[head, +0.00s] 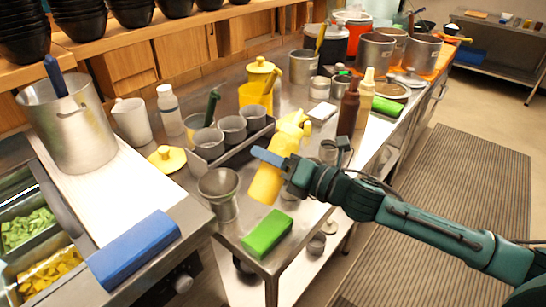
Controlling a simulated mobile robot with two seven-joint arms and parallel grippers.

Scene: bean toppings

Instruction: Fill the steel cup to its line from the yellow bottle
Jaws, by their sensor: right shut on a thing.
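My right gripper (277,163) is shut on the yellow bottle (267,184), with one blue finger pad showing across its side. The bottle's top leans toward the upper right in the head view, and it appears to be held over the steel counter; its exact height is unclear. A steel cup with a wide, flared top (221,196) stands left of the bottle, near the counter's front edge. The cup's line and its contents cannot be made out. No stream from the bottle shows. My left gripper is not in view.
A green sponge-like block (267,234) lies at the counter's corner. A tray (211,163) with small steel cups is behind the flared cup. A yellow lid (167,158) lies to the left. A brown bottle (348,110) and pale yellow bottle (366,94) stand behind my gripper.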

